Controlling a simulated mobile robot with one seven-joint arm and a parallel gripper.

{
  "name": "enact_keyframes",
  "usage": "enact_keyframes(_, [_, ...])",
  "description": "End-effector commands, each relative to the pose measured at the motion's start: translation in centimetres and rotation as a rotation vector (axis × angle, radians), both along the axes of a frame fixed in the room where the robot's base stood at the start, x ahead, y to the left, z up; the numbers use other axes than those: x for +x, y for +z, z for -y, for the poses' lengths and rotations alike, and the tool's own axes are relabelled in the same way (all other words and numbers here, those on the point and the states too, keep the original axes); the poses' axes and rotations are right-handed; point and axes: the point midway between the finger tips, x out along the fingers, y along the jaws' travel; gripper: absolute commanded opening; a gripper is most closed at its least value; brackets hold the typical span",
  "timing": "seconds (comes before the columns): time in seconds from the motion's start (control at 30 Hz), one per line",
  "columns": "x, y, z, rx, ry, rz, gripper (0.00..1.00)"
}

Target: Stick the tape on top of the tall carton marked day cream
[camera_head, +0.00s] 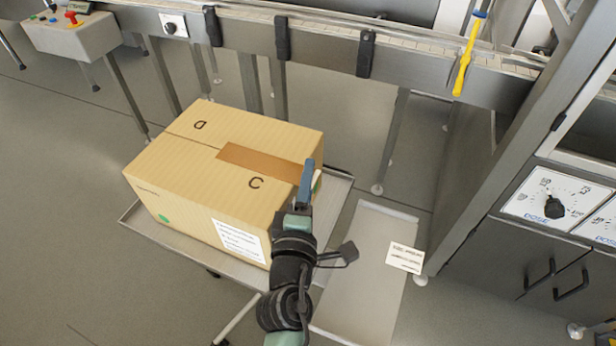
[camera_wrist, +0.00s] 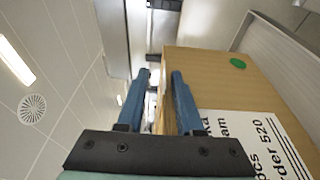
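A large tan carton (camera_head: 190,180) stands on a trolley in the head view, its flaps closed and lettered D and C on top. A brown tape strip (camera_head: 245,163) lies along the right part of its top seam; the left part is bare. My gripper (camera_head: 307,180) is at the carton's right edge, its blue fingers pointing up in the picture. In the wrist view the fingers (camera_wrist: 161,82) stand apart with no clear object held between them. The carton (camera_wrist: 215,75) fills the right side there. Its white label is only partly readable; "am" and "order 520" show. A small pale thing beside the fingers is unclear.
The metal trolley (camera_head: 140,225) has a low rim around the carton. A pale tray (camera_head: 365,270) with a white card (camera_head: 405,257) lies right of my arm. A conveyor frame (camera_head: 420,70) runs behind, and a cabinet with a dose dial (camera_head: 553,207) stands at right. Left floor is clear.

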Motion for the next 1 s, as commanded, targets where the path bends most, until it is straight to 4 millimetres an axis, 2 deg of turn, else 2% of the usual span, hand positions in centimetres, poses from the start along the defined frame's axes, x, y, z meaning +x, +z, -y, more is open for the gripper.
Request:
enact_keyframes(0.27, [-0.1, 0.0, 0.0, 0.000, 0.000, 0.000, 0.36])
enact_keyframes(0.43, [-1.2, -0.2, -0.1, 0.000, 0.001, -0.001, 0.36])
enact_keyframes(0.8, [-8.1, -0.3, -0.7, -0.001, 0.000, -0.003, 0.36])
enact_keyframes(1.0, [-11.1, -0.3, -1.0, 0.000, 0.000, -0.002, 0.36])
